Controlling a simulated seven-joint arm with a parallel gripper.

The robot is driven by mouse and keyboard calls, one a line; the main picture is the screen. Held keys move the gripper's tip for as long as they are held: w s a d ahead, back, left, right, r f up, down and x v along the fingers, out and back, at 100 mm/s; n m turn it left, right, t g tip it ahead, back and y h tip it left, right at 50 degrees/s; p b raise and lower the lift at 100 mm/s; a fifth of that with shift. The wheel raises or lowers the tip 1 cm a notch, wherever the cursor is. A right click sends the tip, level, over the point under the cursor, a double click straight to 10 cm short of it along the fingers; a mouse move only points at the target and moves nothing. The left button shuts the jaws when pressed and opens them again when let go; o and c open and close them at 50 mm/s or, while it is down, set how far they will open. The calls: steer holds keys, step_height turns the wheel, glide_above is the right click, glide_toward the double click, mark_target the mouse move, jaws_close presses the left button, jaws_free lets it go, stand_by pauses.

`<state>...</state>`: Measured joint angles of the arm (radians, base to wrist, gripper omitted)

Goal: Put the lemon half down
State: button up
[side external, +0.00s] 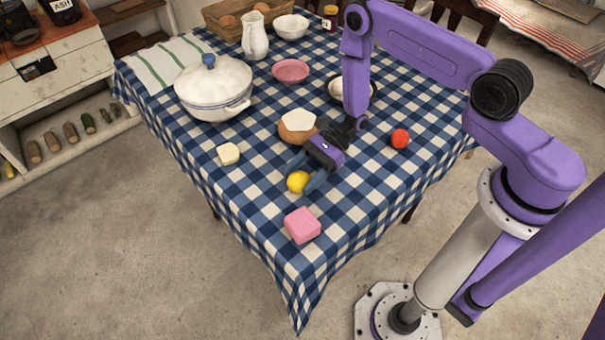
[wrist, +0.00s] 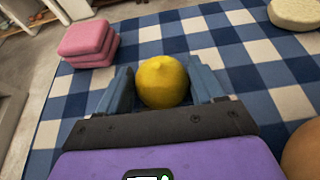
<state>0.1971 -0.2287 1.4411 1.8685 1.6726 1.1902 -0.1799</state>
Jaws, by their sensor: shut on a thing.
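The lemon half (side external: 298,181) is yellow and shows near the front part of the checked table in the side view. In the wrist view the lemon half (wrist: 162,81) sits between the two blue fingers, its nubbed end facing away from my wrist. My gripper (side external: 307,180) is shut on it, low over the blue and white checked cloth (side external: 262,217). My gripper also shows in the wrist view (wrist: 164,90). I cannot tell whether the lemon half touches the cloth. Its cut face is hidden.
A pink block-like stack (side external: 302,225) stands in front of my gripper. A pale block (side external: 228,154) lies to the left, a brown bowl with white contents (side external: 298,126) behind, and a red tomato-like ball (side external: 400,138) to the right. A lidded white pot (side external: 214,90) stands farther back.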

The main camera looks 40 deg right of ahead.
steer(key=o, duration=1.1)
steer(key=shift+c, duration=0.2)
steer(key=shift+d+r, duration=0.1)
steer(key=shift+r, duration=0.15)
steer(key=v, duration=1.1)
steer(key=shift+d+r, duration=0.15)
steer(key=shift+d, duration=0.15)
steer(key=s+a+r+n+g+h, duration=0.5)
steer(key=s+r+n+g+h, duration=0.25)
steer(key=s+r+n, duration=0.65)
steer(key=s+d+r+n+t+h, duration=0.5)
steer(key=s+r+n+t, duration=0.2)
steer(key=n, duration=0.9)
steer(key=shift+s+r+n+t+h, duration=0.3)
steer(key=shift+s+r+t+h, duration=0.05)
steer(key=shift+s+r, duration=1.1)
